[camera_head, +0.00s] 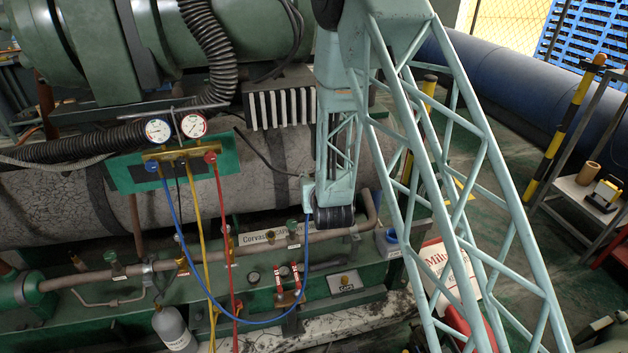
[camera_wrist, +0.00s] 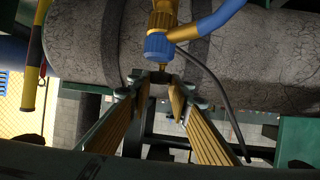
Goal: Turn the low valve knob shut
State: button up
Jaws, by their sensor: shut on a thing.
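In the head view my gripper (camera_head: 334,218) is low at the right end of the brown pipe, its tips hidden by its body. A blue-and-brass hose coupling (camera_wrist: 160,42) sits just above the fingertips. The blue hose (camera_head: 250,322) loops down from the gauge manifold and rises to beside my gripper. The manifold (camera_head: 180,154) has a blue knob (camera_head: 151,166) and a red knob (camera_head: 210,157).
Yellow (camera_head: 199,230) and red hoses (camera_head: 228,240) hang from the manifold. A grey bottle (camera_head: 172,330) stands below. The cracked grey cylinder (camera_head: 70,205) lies behind.

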jog(key=shift+a+m+h+b, duration=0.2)
jog(key=shift+m+h+b, duration=0.15)
jog(key=shift+m+h, duration=0.75)
jog(key=shift+a+m+h, duration=0.15)
jog(key=shift+m+h, duration=0.85)
jog(key=shift+h, duration=0.3)
jog(key=shift+w+a+r+m+g+h+p, duration=0.1)
jog(key=shift+m+g+h+p, duration=0.25)
jog(key=shift+m+h+p, duration=0.55)
jog(key=shift+a+m+g+h+p, duration=0.1)
jog(key=shift+m+g+h+p, duration=0.25)
jog(key=shift+m+h+p, duration=0.75)
jog(key=shift+h+p, duration=0.2)
jog(key=shift+p, duration=0.15)
jog(key=shift+m+g+h+p, duration=0.4)
jog(key=shift+m+h+p, duration=0.1)
jog(key=shift+h, duration=0.1)
jog(key=o, duration=0.9)
